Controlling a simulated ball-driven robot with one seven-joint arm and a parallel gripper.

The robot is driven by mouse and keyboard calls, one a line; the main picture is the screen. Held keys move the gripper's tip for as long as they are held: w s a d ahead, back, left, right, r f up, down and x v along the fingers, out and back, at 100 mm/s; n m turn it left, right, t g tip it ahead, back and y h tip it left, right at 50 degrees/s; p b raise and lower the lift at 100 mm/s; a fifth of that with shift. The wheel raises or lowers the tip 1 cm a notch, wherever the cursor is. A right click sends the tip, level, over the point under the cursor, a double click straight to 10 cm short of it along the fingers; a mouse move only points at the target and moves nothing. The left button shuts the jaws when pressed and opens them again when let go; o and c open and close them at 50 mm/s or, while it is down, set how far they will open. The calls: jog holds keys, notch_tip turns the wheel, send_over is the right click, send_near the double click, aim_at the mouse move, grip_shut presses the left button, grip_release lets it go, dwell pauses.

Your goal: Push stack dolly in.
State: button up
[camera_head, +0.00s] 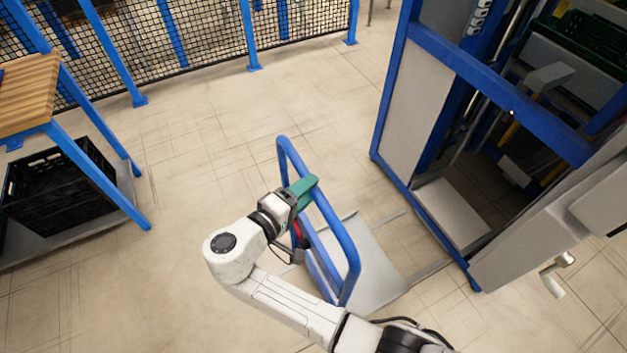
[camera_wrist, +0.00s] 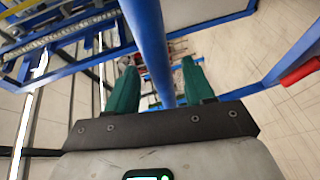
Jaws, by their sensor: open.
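The stack dolly has a grey flat platform (camera_head: 370,270) and an upright blue tube handle (camera_head: 335,232). It stands on the floor in front of the blue-framed machine, its platform toward the machine opening. My gripper (camera_head: 308,186) is at the upper part of the handle, with its green fingers by the blue tube. In the wrist view my gripper (camera_wrist: 160,80) has its two green fingers apart, and the blue handle tube (camera_wrist: 150,40) passes between them. Whether a finger touches the tube cannot be told.
The blue-framed machine (camera_head: 395,80) stands at right, with a grey plate (camera_head: 452,214) low inside its opening and a hand crank (camera_head: 555,275) at its side. A wooden-topped table (camera_head: 28,92) with a black crate (camera_head: 62,185) below is at left. Mesh fence (camera_head: 200,28) runs behind. Floor between is clear.

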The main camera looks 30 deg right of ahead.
jog(key=shift+x, duration=1.5)
grip_shut()
